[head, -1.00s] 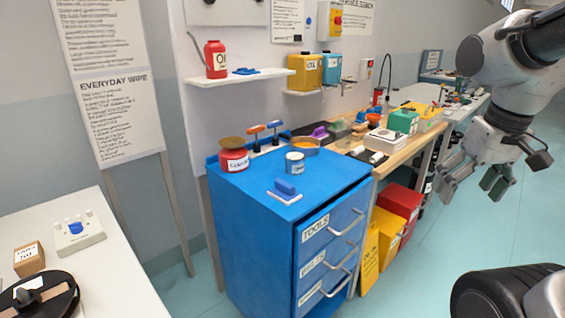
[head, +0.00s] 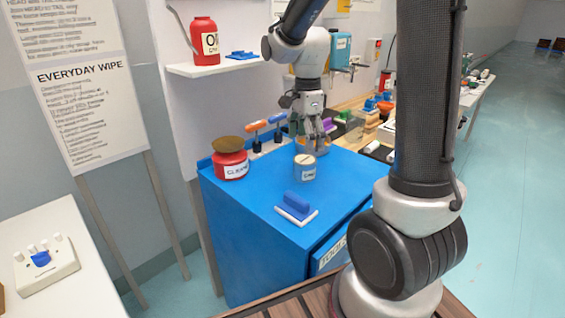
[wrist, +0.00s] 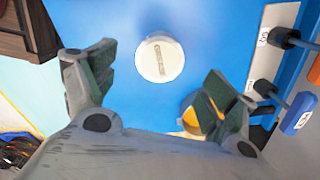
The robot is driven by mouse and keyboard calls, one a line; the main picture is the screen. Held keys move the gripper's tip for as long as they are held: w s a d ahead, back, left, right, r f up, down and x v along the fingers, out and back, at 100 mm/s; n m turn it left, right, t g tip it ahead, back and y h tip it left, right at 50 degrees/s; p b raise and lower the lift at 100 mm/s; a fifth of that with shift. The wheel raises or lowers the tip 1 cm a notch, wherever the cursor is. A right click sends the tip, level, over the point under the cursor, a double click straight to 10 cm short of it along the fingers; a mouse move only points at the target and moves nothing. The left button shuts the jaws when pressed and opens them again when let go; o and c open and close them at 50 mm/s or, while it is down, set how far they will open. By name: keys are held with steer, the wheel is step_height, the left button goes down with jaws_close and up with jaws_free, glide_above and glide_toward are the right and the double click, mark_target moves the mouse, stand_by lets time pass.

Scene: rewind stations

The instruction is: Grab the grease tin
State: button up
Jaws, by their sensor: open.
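The grease tin (head: 305,169) is a small pale-blue tin with a white label and a light lid, upright on the blue cabinet top (head: 250,200). In the wrist view its round pale lid (wrist: 160,62) shows beyond my fingertips, roughly between them in the picture. My gripper (head: 318,137) is open and empty, pointing down above and just behind the tin in the head view. In the wrist view my gripper (wrist: 157,68) has its two fingers spread apart. The tin appears apart from both fingers.
An orange-filled round dish (wrist: 203,112) sits close to one finger. A red jar (head: 230,165) with a brown lid stands left of the tin, and a blue-handled brush (head: 297,207) lies in front. Handled tools (head: 265,130) stand at the back. A wall shelf (head: 215,68) is above.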

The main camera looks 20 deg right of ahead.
mark_target(305, 159)
steer(key=shift+w+m, duration=0.2)
steer(key=shift+m, duration=1.4)
steer(key=shift+f, duration=0.3)
steer(key=f, duration=0.7)
steer(key=shift+s+d+f, duration=0.1)
steer(key=shift+s, duration=0.1)
steer(key=c, duration=1.2)
